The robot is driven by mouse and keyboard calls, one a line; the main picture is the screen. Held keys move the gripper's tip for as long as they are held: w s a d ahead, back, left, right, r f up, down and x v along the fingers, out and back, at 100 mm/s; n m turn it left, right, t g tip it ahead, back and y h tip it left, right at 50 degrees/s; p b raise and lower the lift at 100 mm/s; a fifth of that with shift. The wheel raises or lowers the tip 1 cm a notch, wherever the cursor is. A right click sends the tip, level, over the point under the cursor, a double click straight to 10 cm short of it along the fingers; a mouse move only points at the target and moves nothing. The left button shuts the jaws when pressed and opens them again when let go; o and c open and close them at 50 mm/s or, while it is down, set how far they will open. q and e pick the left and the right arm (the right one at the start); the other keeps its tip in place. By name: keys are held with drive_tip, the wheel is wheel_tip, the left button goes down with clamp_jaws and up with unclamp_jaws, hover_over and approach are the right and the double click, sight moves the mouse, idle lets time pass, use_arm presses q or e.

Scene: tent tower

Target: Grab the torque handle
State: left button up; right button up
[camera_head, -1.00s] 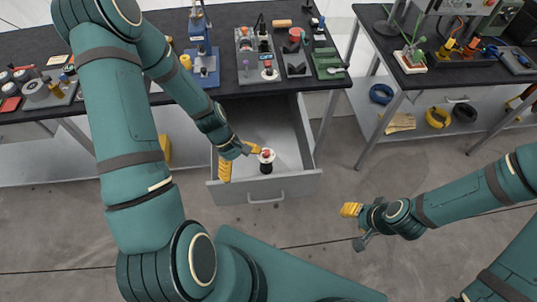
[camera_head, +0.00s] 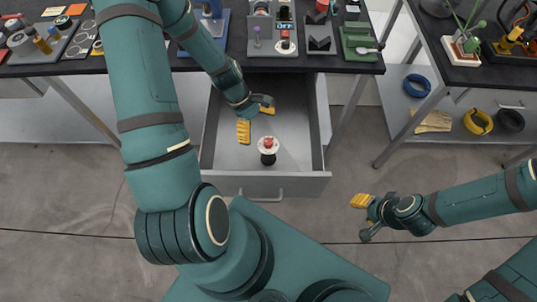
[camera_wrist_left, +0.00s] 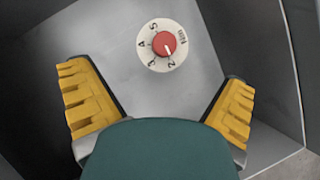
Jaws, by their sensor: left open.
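The torque handle (camera_head: 268,152) stands upright in the open drawer (camera_head: 213,155), near its front wall. It has a dark body, a white dial top and a red knob. In the left wrist view its numbered dial (camera_wrist_left: 179,57) shows upper centre, beyond the fingers. My left gripper (camera_head: 256,119) is over the drawer, behind and slightly left of the handle. Its yellow fingers are spread and empty, apart from the handle. My right gripper (camera_head: 366,214) is out over the floor, right of the drawer; its finger opening is unclear.
The black workbench (camera_head: 315,67) above the drawer carries several tools and fixtures. A second table (camera_head: 462,75) stands at right, with blue and yellow rings on its lower shelf. The drawer walls surround the handle closely at front; open floor lies ahead of the drawer.

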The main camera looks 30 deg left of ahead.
sight(271, 146)
use_arm(q)
drive_tip(key=x, duration=0.2)
drive_tip(key=shift+w+d+f, duration=0.1)
drive_tip(key=shift+d+f, duration=0.05)
drive_tip(key=shift+f, duration=0.15)
drive_tip(key=shift+s+d+b+x, duration=0.15)
drive_tip(key=shift+b+x, duration=0.2)
drive_tip(key=shift+x, duration=1.1)
drive_tip(key=shift+s+d+b+x, duration=0.15)
drive_tip(key=shift+b+x, duration=0.2)
drive_tip(key=shift+x, duration=1.1)
drive_tip(key=shift+r, duration=0.25)
drive_tip(key=c, duration=1.3)
